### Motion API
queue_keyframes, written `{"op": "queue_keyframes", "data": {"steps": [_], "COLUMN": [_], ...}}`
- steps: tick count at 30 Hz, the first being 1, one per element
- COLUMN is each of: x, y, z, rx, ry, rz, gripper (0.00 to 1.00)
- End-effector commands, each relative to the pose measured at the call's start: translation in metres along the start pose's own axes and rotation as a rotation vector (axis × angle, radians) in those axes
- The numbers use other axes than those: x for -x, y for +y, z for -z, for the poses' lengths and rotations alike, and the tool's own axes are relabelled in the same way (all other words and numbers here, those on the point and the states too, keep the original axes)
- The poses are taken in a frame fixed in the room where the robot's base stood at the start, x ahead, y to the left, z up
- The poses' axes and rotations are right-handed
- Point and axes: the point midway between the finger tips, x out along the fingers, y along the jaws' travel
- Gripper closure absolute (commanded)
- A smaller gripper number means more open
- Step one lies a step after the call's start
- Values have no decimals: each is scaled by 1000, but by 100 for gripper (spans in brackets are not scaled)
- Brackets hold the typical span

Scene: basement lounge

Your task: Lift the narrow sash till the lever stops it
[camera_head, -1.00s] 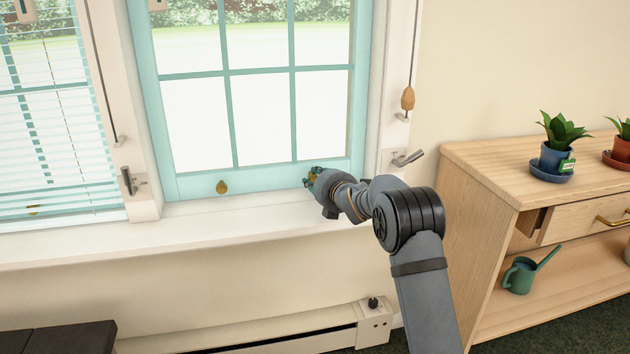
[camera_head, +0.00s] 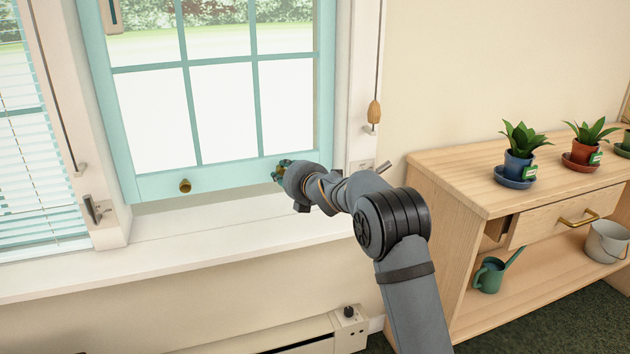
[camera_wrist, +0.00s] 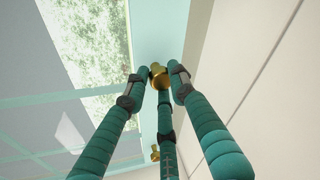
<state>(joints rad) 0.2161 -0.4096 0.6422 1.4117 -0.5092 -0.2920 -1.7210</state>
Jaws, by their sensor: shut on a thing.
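The turquoise-framed sash (camera_head: 235,179) is in the middle window of the head view. A narrow gap shows under its bottom rail, above the white sill. A brass knob (camera_head: 185,186) is on the rail's left part. My gripper (camera_head: 281,171) is at the rail's right end. In the wrist view, my gripper's teal fingers (camera_wrist: 158,82) are closed around another brass knob (camera_wrist: 158,70). A metal lever (camera_head: 385,167) on the right jamb is partly hidden behind my arm. Another lever (camera_head: 92,208) is on the post left of the sash.
A cord with a wooden pull (camera_head: 374,112) hangs on the right jamb. A second window with blinds (camera_head: 25,150) is at the left. A wooden cabinet (camera_head: 450,170) with potted plants (camera_head: 522,145) stands right of my arm. A heater (camera_head: 300,338) runs below the sill (camera_head: 220,240).

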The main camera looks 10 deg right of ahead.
Motion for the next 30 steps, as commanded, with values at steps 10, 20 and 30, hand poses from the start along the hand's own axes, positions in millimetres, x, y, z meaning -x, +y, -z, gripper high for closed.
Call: {"op": "queue_keyframes", "data": {"steps": [10,20,30], "x": [-1,-1,3], "y": [7,4,4], "z": [4,5,4], "rx": [2,1,1], "ry": [8,9,9], "rz": [-4,0,1], "gripper": [75,57,57]}}
